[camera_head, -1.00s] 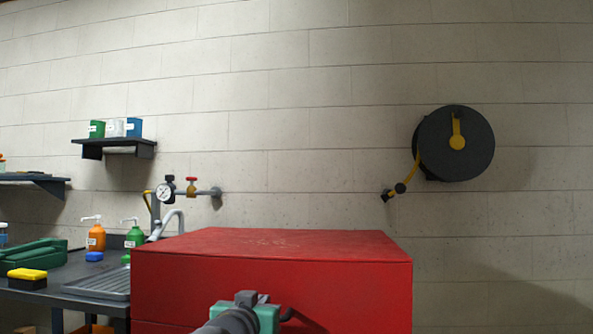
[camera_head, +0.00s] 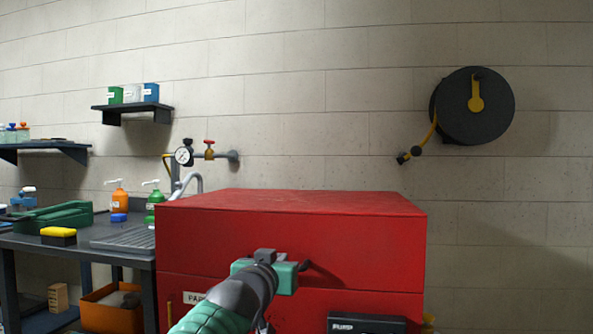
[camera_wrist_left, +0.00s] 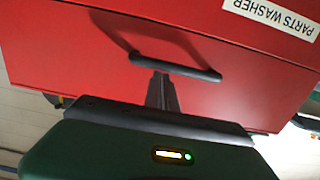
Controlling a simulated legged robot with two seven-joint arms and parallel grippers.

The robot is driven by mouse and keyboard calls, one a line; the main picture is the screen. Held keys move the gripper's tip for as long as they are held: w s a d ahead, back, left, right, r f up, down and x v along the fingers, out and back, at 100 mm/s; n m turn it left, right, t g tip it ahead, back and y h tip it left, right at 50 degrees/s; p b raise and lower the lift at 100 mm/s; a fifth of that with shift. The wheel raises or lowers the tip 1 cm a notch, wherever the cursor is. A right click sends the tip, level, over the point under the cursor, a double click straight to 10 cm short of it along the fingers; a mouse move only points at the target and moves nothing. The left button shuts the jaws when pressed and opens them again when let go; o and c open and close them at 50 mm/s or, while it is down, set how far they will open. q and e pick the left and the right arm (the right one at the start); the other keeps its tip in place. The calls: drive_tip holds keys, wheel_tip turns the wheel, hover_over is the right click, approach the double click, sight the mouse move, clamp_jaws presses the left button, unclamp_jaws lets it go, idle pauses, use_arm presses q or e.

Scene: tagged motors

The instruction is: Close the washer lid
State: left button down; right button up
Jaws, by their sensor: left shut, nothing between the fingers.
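The red parts washer stands straight ahead in the head view. Its lid (camera_head: 320,232) is the upper red box, lying level above a thin seam with the lower body (camera_head: 300,300); whether a slight gap remains at the seam I cannot tell. A dark bar handle (camera_wrist_left: 176,66) on the red front shows in the left wrist view. My left gripper (camera_head: 265,255) is in front of the washer, its fingers shut and empty. In the left wrist view the fingertips (camera_wrist_left: 162,88) are right at the handle; contact is unclear. My right gripper is not in view.
A dark workbench (camera_head: 40,242) with a sink, pump bottles and a green case stands left of the washer. An orange bin (camera_head: 110,310) sits below it. A black box (camera_head: 367,324) shows low on the washer's front. A hose reel (camera_head: 474,107) hangs on the wall.

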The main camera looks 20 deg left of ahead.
sight(281, 245)
use_arm(q)
drive_tip(key=r+p+v, duration=0.2)
drive_tip(key=v, duration=0.7)
drive_tip(key=s+d+f+m+g+h+p, duration=0.1)
drive_tip(key=d+f+g+p, duration=0.25)
drive_tip(key=f, duration=0.95)
drive_tip(key=s+d+f+g+h+p, duration=0.2)
drive_tip(key=f+g+p, duration=0.15)
drive_tip(key=f, duration=1.05)
drive_tip(key=s+d+f+m+g+h+p, duration=0.1)
drive_tip(key=s+d+f+g, duration=0.15)
drive_tip(key=s+f, duration=0.4)
drive_tip(key=s+d+f+m+g+p, duration=0.1)
drive_tip(key=s+d+f+g, duration=0.15)
drive_tip(key=s+f, duration=0.4)
drive_tip(key=s+r+g+p, duration=0.1)
drive_tip(key=s+r+p, duration=0.2)
drive_tip(key=r+p, duration=3.3)
drive_tip(key=shift+s+g+p, duration=0.15)
drive_tip(key=shift+g+p, duration=0.25)
drive_tip(key=shift+p, duration=0.8)
drive_tip(key=shift+d+r, duration=0.15)
